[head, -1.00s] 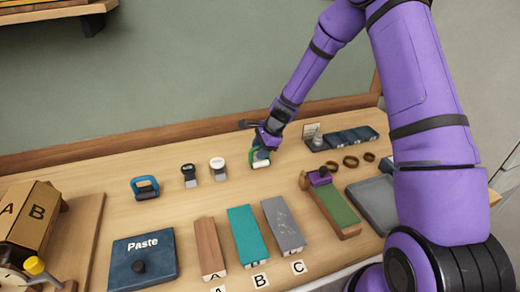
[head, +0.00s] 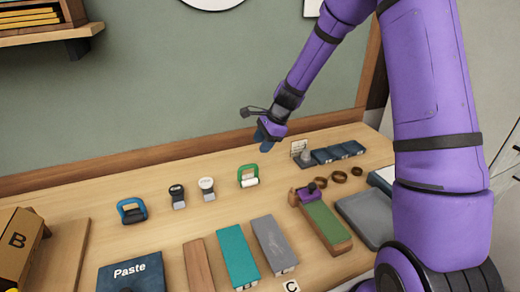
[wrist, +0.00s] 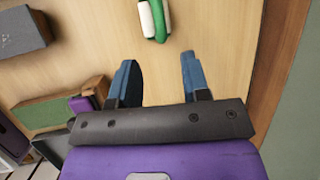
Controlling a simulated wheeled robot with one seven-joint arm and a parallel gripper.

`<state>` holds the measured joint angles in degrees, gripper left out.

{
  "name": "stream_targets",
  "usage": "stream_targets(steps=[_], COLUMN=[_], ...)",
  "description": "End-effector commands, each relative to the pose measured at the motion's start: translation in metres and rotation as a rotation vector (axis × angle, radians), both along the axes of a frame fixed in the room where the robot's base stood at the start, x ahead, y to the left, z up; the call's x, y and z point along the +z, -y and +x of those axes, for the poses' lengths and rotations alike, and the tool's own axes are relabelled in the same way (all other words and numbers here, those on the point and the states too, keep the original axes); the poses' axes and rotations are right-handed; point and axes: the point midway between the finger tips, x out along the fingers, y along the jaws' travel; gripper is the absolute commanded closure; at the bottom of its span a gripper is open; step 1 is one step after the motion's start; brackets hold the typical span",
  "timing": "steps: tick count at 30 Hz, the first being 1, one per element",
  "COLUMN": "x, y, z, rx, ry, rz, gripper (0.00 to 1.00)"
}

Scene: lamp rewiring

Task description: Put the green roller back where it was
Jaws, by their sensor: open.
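The green roller (head: 248,176) stands on the wooden table, in line with the two stampers and the blue roller. It has a green frame and a white cylinder. In the wrist view the green roller (wrist: 155,18) shows at the top edge, partly cut off, beyond my fingertips. My gripper (head: 266,140) is above the table, behind and above the green roller and apart from it. In the wrist view my gripper (wrist: 158,75) has its two blue fingers spread, with only bare table between them.
The blue roller (head: 132,210) and stampers (head: 177,196) (head: 207,188) stand to the left. Teal (head: 237,257) and grey (head: 273,245) blocks lie in front. A green-topped wooden block (head: 322,224), rings (head: 339,177) and a grey tray (head: 370,219) lie to the right. Bare table surrounds the green roller.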

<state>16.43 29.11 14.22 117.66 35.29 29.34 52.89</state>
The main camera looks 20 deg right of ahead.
Motion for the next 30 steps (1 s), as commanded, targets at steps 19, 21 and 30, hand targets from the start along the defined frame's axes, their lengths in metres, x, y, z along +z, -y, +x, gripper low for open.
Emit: stream_targets(steps=[19, 21, 30], x=[0.099, 0.116, 0.178], y=[-0.005, -0.006, -0.007], z=[-0.056, -0.069, -0.134], rx=[0.325, 0.391, 0.656], ry=[0.158, 0.187, 0.296], rz=[-0.161, -0.195, -0.342], gripper=[0.57, 0.57, 0.57])
